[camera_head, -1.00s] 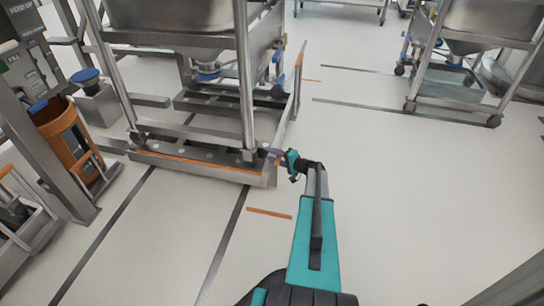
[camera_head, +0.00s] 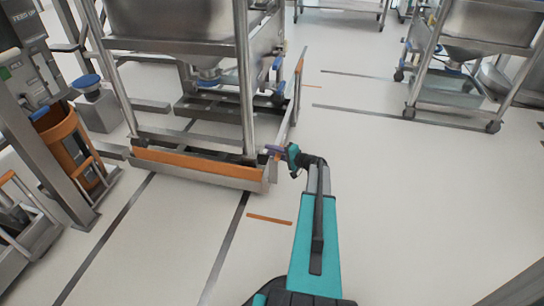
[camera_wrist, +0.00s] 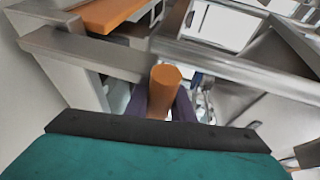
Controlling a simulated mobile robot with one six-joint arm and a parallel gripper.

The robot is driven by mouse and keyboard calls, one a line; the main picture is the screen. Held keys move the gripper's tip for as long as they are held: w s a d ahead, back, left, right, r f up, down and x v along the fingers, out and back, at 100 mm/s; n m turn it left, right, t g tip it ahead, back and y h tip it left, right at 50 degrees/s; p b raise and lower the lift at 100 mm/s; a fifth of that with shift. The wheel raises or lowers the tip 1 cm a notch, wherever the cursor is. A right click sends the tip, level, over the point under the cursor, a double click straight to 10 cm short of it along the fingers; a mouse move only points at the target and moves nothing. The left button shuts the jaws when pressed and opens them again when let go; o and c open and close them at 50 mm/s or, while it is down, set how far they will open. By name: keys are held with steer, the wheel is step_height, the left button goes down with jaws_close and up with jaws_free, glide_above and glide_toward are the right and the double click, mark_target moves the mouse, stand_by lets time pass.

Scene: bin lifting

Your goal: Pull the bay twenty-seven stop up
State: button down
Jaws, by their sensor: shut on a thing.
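The bay stop (camera_head: 195,165) is a low bar with a broad orange face across the front of the left bay, tilted up at the foot of the bin's frame. My gripper (camera_head: 274,151) is at the bar's right end. In the wrist view my gripper (camera_wrist: 163,108) has its purple fingers shut around a round orange handle (camera_wrist: 165,77). An orange board, seemingly the stop (camera_wrist: 106,13), shows at the top left there. The lower part of the handle is hidden between the fingers. I cannot read any bay number.
A steel bin (camera_head: 165,22) on a wheeled frame stands in the bay behind the stop. A second wheeled bin (camera_head: 465,85) stands at the right. An orange bucket (camera_head: 68,148) and a control post are at the left. Floor to the right is clear.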

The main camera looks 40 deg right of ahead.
steer(key=shift+r, duration=0.25)
steer(key=c, duration=1.5)
jaws_free()
steer(key=shift+r, duration=0.1)
steer(key=shift+c, duration=0.2)
steer(key=p+v, duration=0.2)
steer(key=v, duration=1.1)
steer(key=shift+s+p, duration=0.4)
